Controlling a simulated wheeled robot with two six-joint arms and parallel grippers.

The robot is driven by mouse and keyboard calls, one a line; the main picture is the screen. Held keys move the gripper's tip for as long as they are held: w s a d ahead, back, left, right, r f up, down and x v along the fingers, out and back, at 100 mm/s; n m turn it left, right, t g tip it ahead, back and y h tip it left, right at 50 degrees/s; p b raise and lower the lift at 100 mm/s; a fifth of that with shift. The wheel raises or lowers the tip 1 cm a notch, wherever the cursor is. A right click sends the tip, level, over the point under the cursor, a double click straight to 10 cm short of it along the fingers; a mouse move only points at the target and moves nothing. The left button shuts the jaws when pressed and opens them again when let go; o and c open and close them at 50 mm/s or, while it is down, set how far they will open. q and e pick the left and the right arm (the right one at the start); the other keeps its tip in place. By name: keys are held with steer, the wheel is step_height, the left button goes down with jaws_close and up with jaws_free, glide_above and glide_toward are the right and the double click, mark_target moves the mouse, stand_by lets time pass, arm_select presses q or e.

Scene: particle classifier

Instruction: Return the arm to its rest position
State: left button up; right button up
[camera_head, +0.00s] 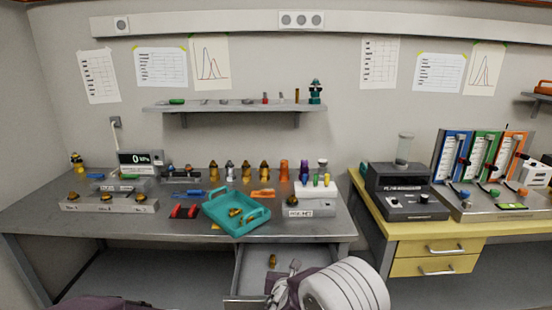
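My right gripper (282,274) is low in the head view, over the open drawer (245,288) under the grey bench. Its white, ribbed arm comes in from the bottom right. The fingers are small and partly covered by my own wrist, so I cannot tell whether they are open or shut. A small brass piece (273,260) lies in the drawer, just left of and beyond the gripper, and looks apart from it. A mauve part of my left arm shows at the bottom left edge. My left gripper is out of view.
A teal tray (258,222) with brass pieces stands on the grey bench (330,232), above the drawer. Several brass and grey fittings line the back. The yellow drawer bench (385,225) with a black classifier machine (398,185) stands to the right.

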steer(key=s+d+m+h+b, duration=0.1)
steer(key=d+m, duration=0.1)
steer(key=d, duration=0.3)
steer(key=s+d+m+g+h+b, duration=0.1)
steer(key=s+d+m+h, duration=0.1)
steer(key=d, duration=0.4)
steer(key=s+d+r+m+g+h+b, duration=0.1)
steer(key=d+m+h+b, duration=0.1)
steer(key=d+m, duration=0.2)
steer(key=shift+s+d, duration=0.15)
steer(key=shift+d, duration=0.9)
steer(key=s+d+f+m+g+b, duration=0.2)
steer(key=s+d+f+m+g, duration=0.15)
steer(key=s+m, duration=0.35)
steer(key=s+d+f+m+g+b, duration=0.1)
steer(key=s+d+f+m+g, duration=0.35)
steer(key=s, duration=0.45)
steer(key=s+a+f+m+g+y, duration=0.2)
steer(key=s+a+f+m+y, duration=0.3)
steer(key=s+a+m, duration=0.7)
step_height(320, 180, up, 21)
steer(key=w+d+m+y+p, duration=0.1)
steer(key=w+m+p, duration=0.1)
steer(key=p, duration=1.8)
steer(key=shift+m, duration=0.55)
